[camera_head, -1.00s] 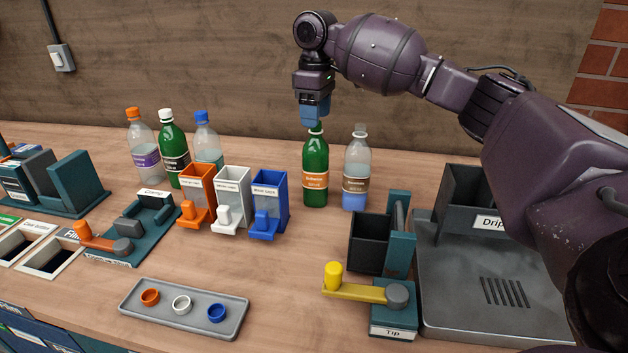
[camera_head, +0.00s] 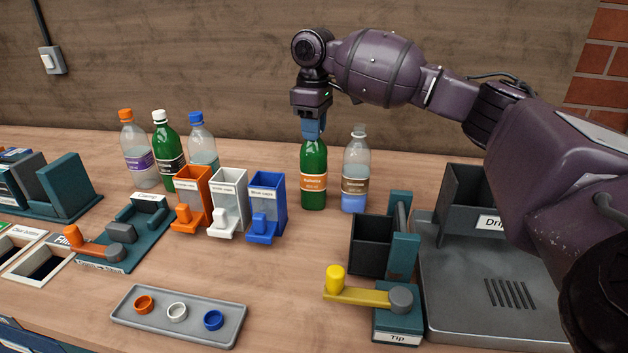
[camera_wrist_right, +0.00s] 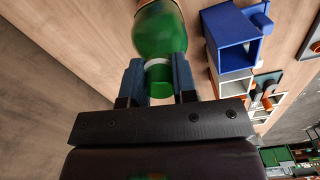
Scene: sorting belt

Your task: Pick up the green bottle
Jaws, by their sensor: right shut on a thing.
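In the right wrist view the gripper (camera_wrist_right: 159,84) has a blue finger on each side of the neck of the green bottle (camera_wrist_right: 160,32). A second green bottle (camera_head: 167,150), with a white cap and dark label, stands at the back left. My left gripper is not in view.
A clear bottle with a brown label (camera_head: 355,172) stands close right of the held bottle. A blue bin (camera_head: 267,205) stands to its left, with white and orange bins beyond. A black tip box (camera_head: 372,243) and a grey drip tray (camera_head: 470,325) lie in front to the right.

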